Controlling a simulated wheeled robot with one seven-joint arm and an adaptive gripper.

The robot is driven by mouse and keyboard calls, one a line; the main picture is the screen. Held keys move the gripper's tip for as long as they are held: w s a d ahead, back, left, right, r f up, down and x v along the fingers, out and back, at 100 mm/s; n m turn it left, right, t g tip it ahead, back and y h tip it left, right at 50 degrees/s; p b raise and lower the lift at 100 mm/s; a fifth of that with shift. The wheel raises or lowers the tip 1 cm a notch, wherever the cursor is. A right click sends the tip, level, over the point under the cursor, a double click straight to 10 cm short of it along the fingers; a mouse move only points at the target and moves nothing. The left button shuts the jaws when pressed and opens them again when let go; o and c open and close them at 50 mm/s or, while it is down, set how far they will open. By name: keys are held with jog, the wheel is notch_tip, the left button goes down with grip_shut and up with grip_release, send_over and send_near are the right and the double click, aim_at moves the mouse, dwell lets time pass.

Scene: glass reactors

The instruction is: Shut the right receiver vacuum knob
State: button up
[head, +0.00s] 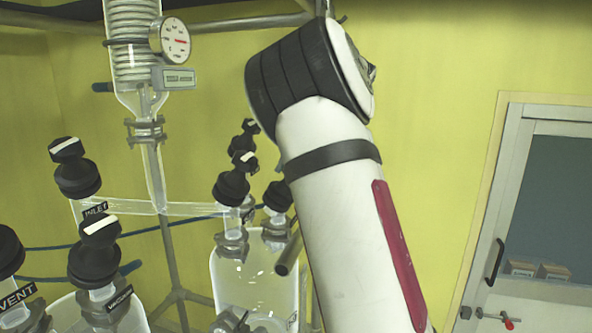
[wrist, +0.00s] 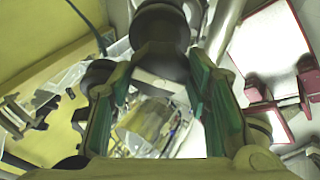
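The right receiver (head: 240,285) is a clear glass vessel with several black knobs on top, such as a front knob (head: 232,187) and a rear knob (head: 278,196). Labels there are too small to read, so I cannot tell which knob is the vacuum one. My arm covers the receiver's right side and hides my gripper in the head view. In the wrist view my gripper (wrist: 165,88) has its green-padded fingers spread on either side of a black knob (wrist: 163,25) with a pale band below it. I cannot tell whether the pads touch it.
The left receiver has black knobs labelled inlet (head: 76,175), vacuum (head: 94,258) and vent (head: 8,255). A glass column (head: 133,45) with a gauge (head: 170,40) stands above. Metal frame bars (head: 240,22) cross the top. A door (head: 530,220) is at the right.

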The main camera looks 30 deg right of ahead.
jog(key=shift+o, duration=0.8)
jog(key=shift+d+r, duration=0.3)
jog(key=shift+r, duration=0.1)
jog(key=s+d+r, duration=0.1)
jog(key=s+d, duration=0.2)
jog(key=d, duration=0.3)
jog(key=s+d+r, duration=0.2)
jog(key=d, duration=0.5)
jog(key=shift+s+r, duration=0.2)
jog(key=shift+s, duration=0.2)
